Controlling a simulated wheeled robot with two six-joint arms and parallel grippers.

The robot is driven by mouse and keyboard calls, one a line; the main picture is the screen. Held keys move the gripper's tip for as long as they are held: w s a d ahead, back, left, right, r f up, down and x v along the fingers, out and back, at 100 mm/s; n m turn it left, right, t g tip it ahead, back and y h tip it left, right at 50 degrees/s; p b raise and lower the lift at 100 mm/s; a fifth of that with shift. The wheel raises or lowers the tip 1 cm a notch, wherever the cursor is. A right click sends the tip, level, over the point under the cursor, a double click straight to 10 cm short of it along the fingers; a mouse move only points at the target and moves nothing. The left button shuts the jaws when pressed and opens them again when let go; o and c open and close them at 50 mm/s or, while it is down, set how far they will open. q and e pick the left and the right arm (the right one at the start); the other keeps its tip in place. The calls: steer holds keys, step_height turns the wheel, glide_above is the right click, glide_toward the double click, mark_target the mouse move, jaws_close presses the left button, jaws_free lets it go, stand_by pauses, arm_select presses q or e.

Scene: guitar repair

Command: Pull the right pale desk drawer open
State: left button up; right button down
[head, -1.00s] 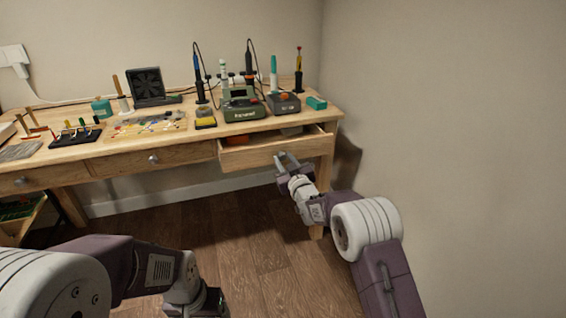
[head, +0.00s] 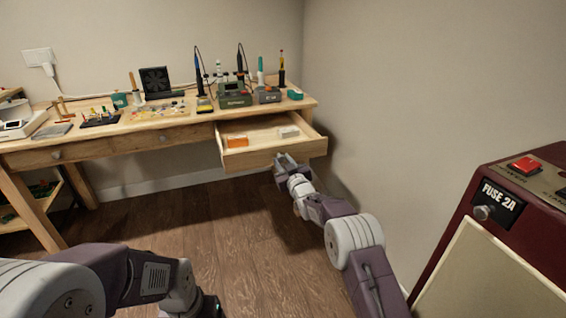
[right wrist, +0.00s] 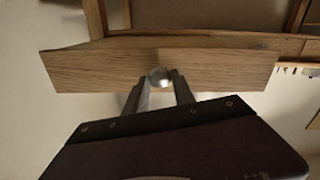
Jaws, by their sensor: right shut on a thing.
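The right pale desk drawer (head: 250,158) stands well out from the wooden desk (head: 120,142). An orange box (head: 237,141) and a small pale box (head: 288,131) lie inside it. My right gripper (head: 284,160) is at the drawer's front. In the right wrist view, its two fingers are shut on the round metal knob (right wrist: 159,76) of the drawer front (right wrist: 220,70). My left gripper (head: 208,308) is low at the bottom of the head view, away from the desk, partly cut off; its fingers do not show clearly.
Another drawer with a knob (head: 57,155) is closed at left. A dark red machine (head: 500,215) stands close at right. The floor before the desk is clear.

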arm_select(q)
steer(key=shift+s+d, duration=0.1)
steer(key=shift+s, duration=0.25)
arm_select(e)
steer(key=shift+s+d+r, duration=0.1)
steer(key=shift+s, duration=0.25)
steer(key=c, duration=1.1)
jaws_free()
steer(key=shift+o, duration=0.2)
steer(key=shift+s+d+p, duration=0.15)
steer(key=shift+s+p, duration=0.2)
steer(key=shift+s, duration=0.1)
arm_select(q)
steer(key=shift+f+b, duration=0.2)
steer(key=shift+b, duration=0.35)
arm_select(e)
steer(key=v, duration=0.8)
